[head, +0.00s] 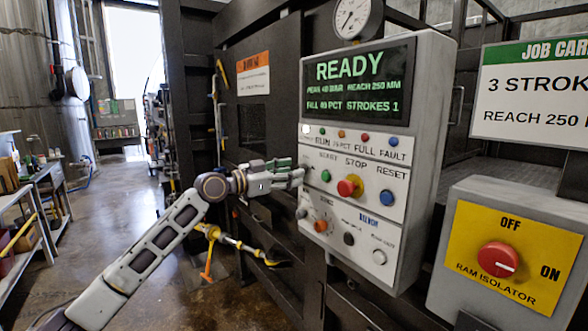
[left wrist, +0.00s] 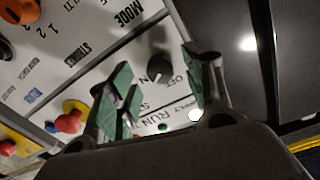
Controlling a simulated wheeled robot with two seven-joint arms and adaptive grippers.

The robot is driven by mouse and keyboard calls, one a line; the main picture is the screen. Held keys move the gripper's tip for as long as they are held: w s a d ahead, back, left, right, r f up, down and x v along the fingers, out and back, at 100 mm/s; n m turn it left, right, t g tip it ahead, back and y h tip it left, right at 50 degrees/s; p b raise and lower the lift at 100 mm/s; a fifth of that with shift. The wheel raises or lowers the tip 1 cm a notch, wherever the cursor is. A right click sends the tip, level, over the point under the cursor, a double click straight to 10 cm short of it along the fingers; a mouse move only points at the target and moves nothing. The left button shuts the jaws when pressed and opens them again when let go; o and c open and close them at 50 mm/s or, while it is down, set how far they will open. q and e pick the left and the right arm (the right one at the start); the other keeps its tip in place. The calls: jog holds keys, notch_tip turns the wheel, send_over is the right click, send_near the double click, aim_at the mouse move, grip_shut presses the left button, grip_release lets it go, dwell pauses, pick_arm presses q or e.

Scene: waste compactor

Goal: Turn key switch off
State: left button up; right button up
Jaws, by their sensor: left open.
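The key switch (left wrist: 158,67) shows in the left wrist view as a dark round knob on the white panel, with OFF and ON lettering beside it. My left gripper (left wrist: 158,84) is open, with its green-padded fingers on either side of the switch in that view. Whether they touch it, I cannot tell. In the head view my left gripper (head: 292,174) is at the left edge of the control panel (head: 400,185), left of the START button. It hides the switch there. My right gripper is not in view.
Near the gripper are the green START button (head: 325,176), the red STOP button (head: 350,186) and the blue RESET button (head: 387,198). An orange selector knob (head: 320,226) is below. The RAM ISOLATOR box (head: 463,190) stands at the right. Open floor lies at the left.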

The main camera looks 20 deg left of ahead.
pick_arm(q)
jog(key=shift+p+x, duration=0.35)
jog(key=shift+x, duration=0.55)
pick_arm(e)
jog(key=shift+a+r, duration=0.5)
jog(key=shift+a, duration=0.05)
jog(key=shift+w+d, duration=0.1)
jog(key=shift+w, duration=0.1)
pick_arm(q)
jog(key=c, duration=1)
